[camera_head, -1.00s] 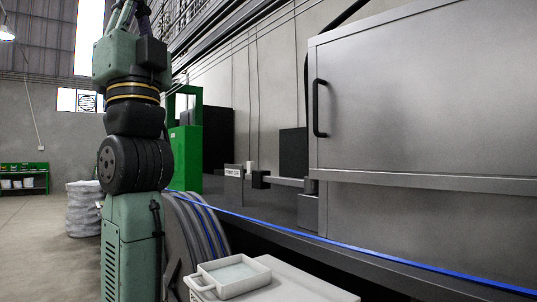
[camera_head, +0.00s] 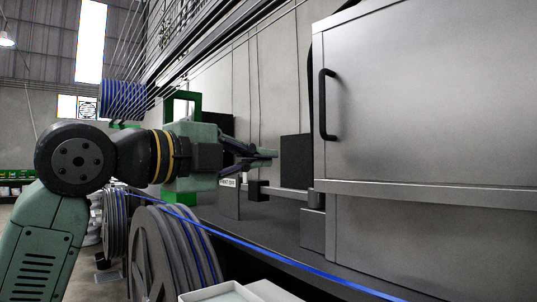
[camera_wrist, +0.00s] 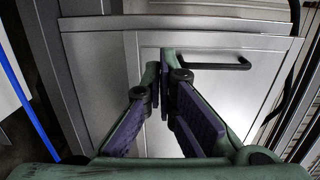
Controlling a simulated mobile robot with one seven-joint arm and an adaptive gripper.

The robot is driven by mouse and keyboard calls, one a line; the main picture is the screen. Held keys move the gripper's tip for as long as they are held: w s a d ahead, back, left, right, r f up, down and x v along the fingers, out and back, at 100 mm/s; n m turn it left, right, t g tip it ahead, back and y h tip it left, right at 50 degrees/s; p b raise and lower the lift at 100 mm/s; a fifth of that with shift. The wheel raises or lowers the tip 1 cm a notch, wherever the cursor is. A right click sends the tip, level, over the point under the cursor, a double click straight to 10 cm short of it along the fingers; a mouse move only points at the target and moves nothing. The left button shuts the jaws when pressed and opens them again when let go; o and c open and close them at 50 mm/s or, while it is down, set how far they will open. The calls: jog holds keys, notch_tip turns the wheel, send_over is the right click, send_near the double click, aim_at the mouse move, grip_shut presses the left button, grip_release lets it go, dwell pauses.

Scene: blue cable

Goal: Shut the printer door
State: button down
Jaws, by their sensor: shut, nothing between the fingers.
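The printer is a large grey metal cabinet on the right of the head view. Its door (camera_head: 420,100) is a flat panel with a black bar handle (camera_head: 327,105) near its left edge. I cannot tell whether the door is ajar. My gripper (camera_head: 276,158) is shut and empty, pointing right, left of the handle and lower in the picture. In the wrist view the closed fingertips (camera_wrist: 167,58) overlap the door panel (camera_wrist: 245,105), left of the handle (camera_wrist: 215,66). I see no clear contact with either.
A blue cable (camera_head: 290,258) runs along a dark ledge below the printer. Cable reels (camera_head: 175,250) stand at lower left, and a white tray (camera_head: 220,292) is at the bottom. A black box (camera_head: 296,160) and a green frame (camera_head: 182,105) are behind my gripper.

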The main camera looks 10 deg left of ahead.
aim_at(316, 157)
jog(key=p+x, duration=0.3)
jog(key=x, duration=0.8)
jog(key=shift+d+r, duration=0.1)
jog(key=shift+d, duration=0.15)
jog(key=shift+w+d+p, duration=0.35)
jog(key=shift+w+p, duration=0.05)
jog(key=shift+w, duration=0.15)
jog(key=x, duration=0.5)
jog(key=shift+w, duration=0.2)
jog(key=shift+r, duration=0.1)
jog(key=shift+a+p, duration=0.15)
jog(key=shift+p, duration=0.15)
